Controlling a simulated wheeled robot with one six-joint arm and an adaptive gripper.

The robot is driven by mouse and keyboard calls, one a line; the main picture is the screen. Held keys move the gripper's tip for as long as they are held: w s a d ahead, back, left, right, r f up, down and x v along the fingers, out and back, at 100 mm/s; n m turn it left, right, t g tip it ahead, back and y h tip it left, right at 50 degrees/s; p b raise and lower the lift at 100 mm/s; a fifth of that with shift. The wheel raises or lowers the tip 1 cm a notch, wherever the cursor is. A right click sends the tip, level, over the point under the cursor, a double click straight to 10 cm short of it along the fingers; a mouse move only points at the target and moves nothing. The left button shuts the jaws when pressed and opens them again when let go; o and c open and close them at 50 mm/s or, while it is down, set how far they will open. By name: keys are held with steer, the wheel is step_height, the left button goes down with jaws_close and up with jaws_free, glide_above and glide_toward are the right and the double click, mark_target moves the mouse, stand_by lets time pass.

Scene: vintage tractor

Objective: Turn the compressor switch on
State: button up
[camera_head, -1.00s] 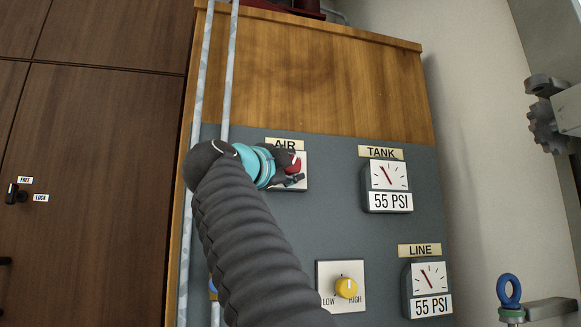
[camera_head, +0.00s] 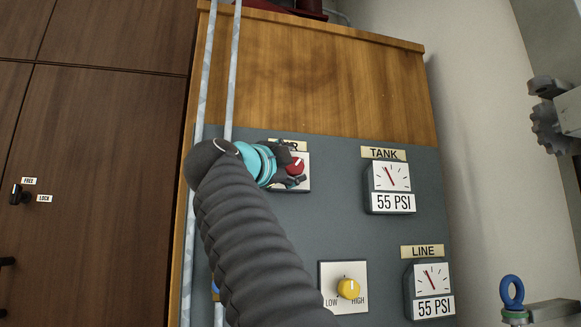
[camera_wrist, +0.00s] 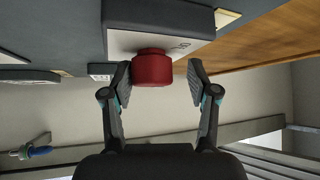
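The red compressor switch knob (camera_head: 297,166) sits on a white plate (camera_head: 304,184) under the AIR label, partly hidden by my arm. A pale mark on its face seems to tilt up and right. In the wrist view the red knob (camera_wrist: 152,68) stands out from its plate (camera_wrist: 190,36), between my two fingers. My gripper (camera_wrist: 160,82) is open. Its left finger is very close to the knob, and I cannot tell if they touch. A clear gap shows between the knob and the right finger. In the head view my gripper (camera_head: 288,165) is at the plate.
TANK gauge (camera_head: 391,189) and LINE gauge (camera_head: 431,292) are right of the switch, both reading 55 PSI. A yellow LOW/HIGH knob (camera_head: 348,288) is below. Vertical pipes (camera_head: 228,80) run along the panel's left side. A wooden cabinet (camera_head: 100,160) stands further left.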

steer(key=shift+f, duration=0.1)
stand_by(0.3)
steer(key=v, duration=1.2)
stand_by(0.5)
